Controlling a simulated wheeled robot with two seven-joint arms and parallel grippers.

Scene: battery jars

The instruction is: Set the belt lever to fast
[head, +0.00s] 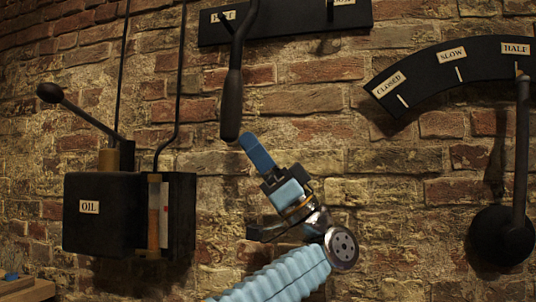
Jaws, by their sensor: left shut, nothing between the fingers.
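The belt lever (231,105) has a dark rod and a thick grip that hangs down, its top cut off by the upper edge. It passes in front of a black plate (285,23) on the brick wall. A label at the plate's left, partly hard to read, ends in T; a label at its right is cut off. The lever's rod crosses beside the left label. My left gripper (257,153), with blue fingers, is shut and empty. Its tips are just below and right of the grip's lower end; I cannot tell whether they touch.
At the right, a black arc plate (455,66) reads CLOSED, SLOW and HALF, with a dark upright lever (521,150) at HALF. At the left are a black OIL box (105,230) and a slanted ball-knobbed lever (85,112). A wooden ledge (28,291) shows at lower left.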

